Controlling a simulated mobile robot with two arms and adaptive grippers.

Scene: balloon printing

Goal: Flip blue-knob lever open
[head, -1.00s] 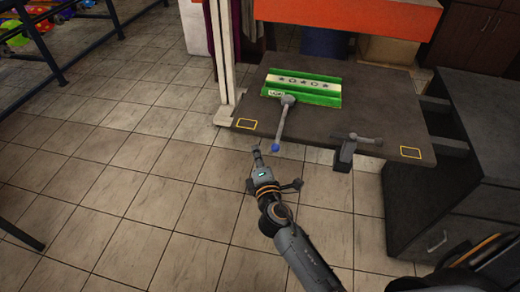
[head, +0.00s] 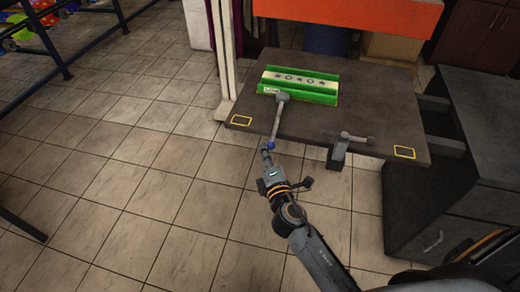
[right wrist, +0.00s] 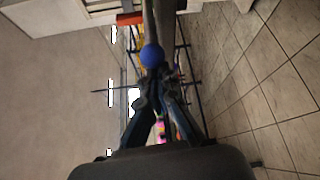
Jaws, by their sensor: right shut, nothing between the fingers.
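The lever (head: 276,121) is a grey rod running from a pivot beside the green printing frame (head: 325,97) to a blue knob (head: 270,145) past the table's front edge. My right gripper (head: 267,153) is shut and empty, its fingertips right by the knob on its near side. In the right wrist view the blue knob (right wrist: 152,55) is just beyond the tips of my right gripper (right wrist: 152,76). I cannot tell whether they touch. My left gripper is not in view.
The dark table (head: 313,126) carries a second grey handle (head: 350,138) at its front right and yellow-outlined squares at its front corners. An orange panel (head: 350,14) hangs above. A dark drawer cabinet (head: 470,190) stands at right.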

